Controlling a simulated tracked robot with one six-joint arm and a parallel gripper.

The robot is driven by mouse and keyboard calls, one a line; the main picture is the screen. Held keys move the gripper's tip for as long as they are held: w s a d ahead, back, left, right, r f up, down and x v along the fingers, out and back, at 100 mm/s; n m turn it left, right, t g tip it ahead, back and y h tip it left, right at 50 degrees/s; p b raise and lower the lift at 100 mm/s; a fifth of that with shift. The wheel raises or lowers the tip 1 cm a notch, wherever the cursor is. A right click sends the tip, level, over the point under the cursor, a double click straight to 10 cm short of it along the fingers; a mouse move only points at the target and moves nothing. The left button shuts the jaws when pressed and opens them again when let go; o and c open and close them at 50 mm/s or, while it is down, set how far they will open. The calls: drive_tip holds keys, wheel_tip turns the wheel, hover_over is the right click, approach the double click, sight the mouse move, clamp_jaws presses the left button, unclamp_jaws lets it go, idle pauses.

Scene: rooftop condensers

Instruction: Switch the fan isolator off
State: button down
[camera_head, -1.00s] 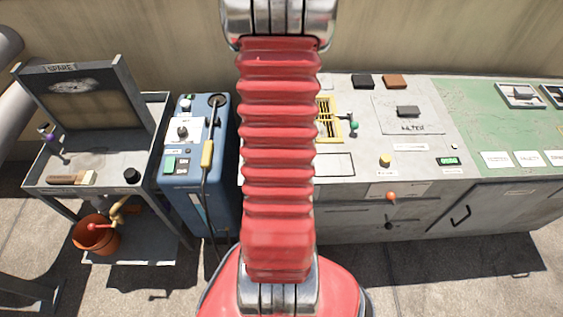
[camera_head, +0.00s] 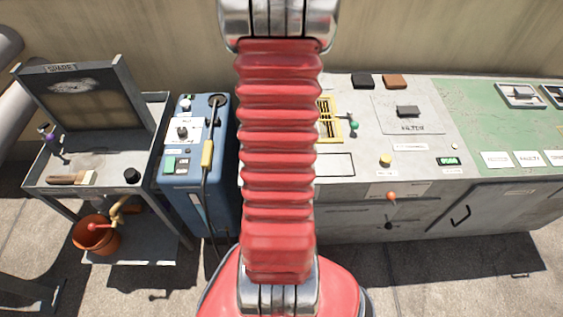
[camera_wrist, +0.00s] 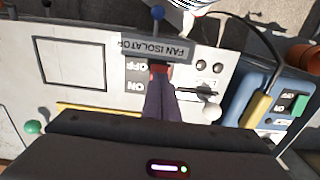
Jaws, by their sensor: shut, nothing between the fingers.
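The FAN ISOLATOR label plate (camera_wrist: 155,50) shows upside down in the wrist view, on a pale panel. The OFF marking (camera_wrist: 137,66) is beside it, with the ON marking (camera_wrist: 136,86) nearer my gripper's body. My gripper (camera_wrist: 158,71) is shut and empty, its dark fingers pointing at the plate. A small red part shows at the fingertips, against the plate's near edge. I cannot tell whether it is the isolator's handle or whether the fingers touch it. The switch position is hidden by the fingers. In the head view my red arm covers this area.
In the wrist view, a blue-balled lever (camera_wrist: 157,12) stands beyond the plate and a white knob (camera_wrist: 211,112) right of the fingers. The blue unit (camera_wrist: 284,92) with its yellow-handled cable stands right. In the head view, a spare-parts cart (camera_head: 100,152) is left and a green bench (camera_head: 500,120) right.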

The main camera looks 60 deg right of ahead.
wheel_tip(320, 180, up, 5)
drive_tip(key=shift+r, duration=0.15)
idle(0.7)
idle(0.6)
drive_tip(key=w+a+r+n+t, duration=0.2)
drive_tip(key=a+r, duration=0.5)
drive_tip(key=a, duration=0.5)
drive_tip(key=w+a+r+n+t, duration=0.1)
drive_tip(key=w+a+r+n, duration=0.4)
drive_tip(key=a+r, duration=0.3)
drive_tip(key=w+a+r+n+t, duration=0.2)
drive_tip(key=w+a+r+n, duration=0.2)
drive_tip(key=a, duration=1.2)
wheel_tip(320, 180, up, 3)
drive_tip(key=shift+a+r+n+t, duration=0.2)
drive_tip(key=shift+a+n+t, duration=0.1)
drive_tip(key=shift+n, duration=0.5)
drive_tip(key=shift+w, duration=0.15)
